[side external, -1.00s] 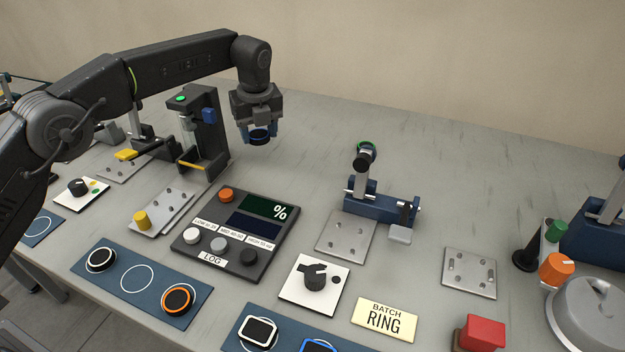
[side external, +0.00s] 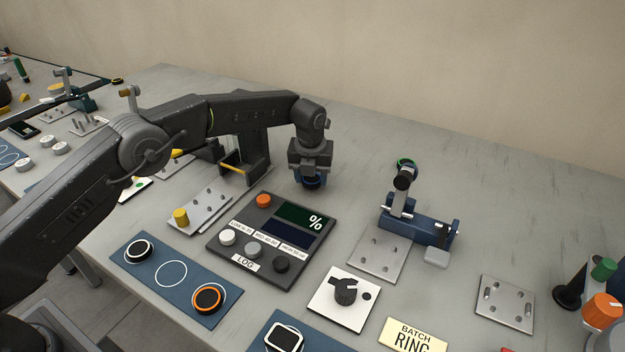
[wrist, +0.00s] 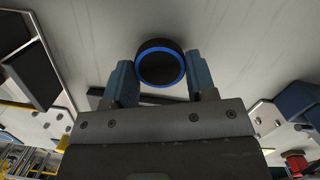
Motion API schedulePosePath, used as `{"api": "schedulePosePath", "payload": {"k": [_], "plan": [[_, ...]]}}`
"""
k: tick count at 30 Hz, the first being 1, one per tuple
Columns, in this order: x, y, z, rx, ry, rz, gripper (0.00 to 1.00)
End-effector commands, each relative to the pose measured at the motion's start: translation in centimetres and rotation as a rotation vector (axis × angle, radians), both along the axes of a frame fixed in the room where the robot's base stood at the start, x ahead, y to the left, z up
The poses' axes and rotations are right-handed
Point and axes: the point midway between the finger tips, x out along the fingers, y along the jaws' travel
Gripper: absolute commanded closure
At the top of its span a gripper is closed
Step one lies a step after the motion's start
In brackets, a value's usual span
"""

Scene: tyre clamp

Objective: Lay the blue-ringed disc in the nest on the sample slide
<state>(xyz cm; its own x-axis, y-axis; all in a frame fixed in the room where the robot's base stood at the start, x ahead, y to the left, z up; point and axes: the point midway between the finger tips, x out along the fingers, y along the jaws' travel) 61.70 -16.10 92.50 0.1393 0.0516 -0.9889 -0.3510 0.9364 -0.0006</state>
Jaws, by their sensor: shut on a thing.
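The blue-ringed disc, black with a blue rim (wrist: 160,53), sits between the two blue fingers of my gripper (wrist: 160,72) in the wrist view. My gripper (side external: 311,175) is shut on the disc and holds it above the bench, behind the display panel, in the side view. The disc's underside is hidden. A black stand with a yellow front bar (side external: 233,169) is just left of my gripper, partly covered by my arm. I cannot make out a nest, nor tell surely which part is the sample slide.
The display panel (side external: 228,253) lies in front of my gripper. A blue mat (side external: 190,303) holds black and orange-ringed discs. The bench behind my gripper is clear.

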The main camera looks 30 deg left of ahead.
Motion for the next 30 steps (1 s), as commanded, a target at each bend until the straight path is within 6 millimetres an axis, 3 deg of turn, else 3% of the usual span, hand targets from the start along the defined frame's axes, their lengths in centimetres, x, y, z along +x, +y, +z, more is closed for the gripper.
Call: {"api": "schedulePosePath", "payload": {"k": [4, 16, 17, 18, 24, 30], "plan": [[0.0, 0.0, -1.4, 0.000, 0.000, 0.000, 0.72], [0.0, 0.0, -1.8, 0.000, 0.000, 0.001, 0.72], [0.0, 0.0, -1.8, 0.000, 0.000, 0.001, 0.46], [0.0, 0.0, -1.8, 0.000, 0.000, 0.001, 0.42], [0.0, 0.0, -1.8, 0.000, 0.000, 0.001, 0.23], [0.0, 0.0, -1.7, 0.000, 0.000, 0.001, 0.23]]}}
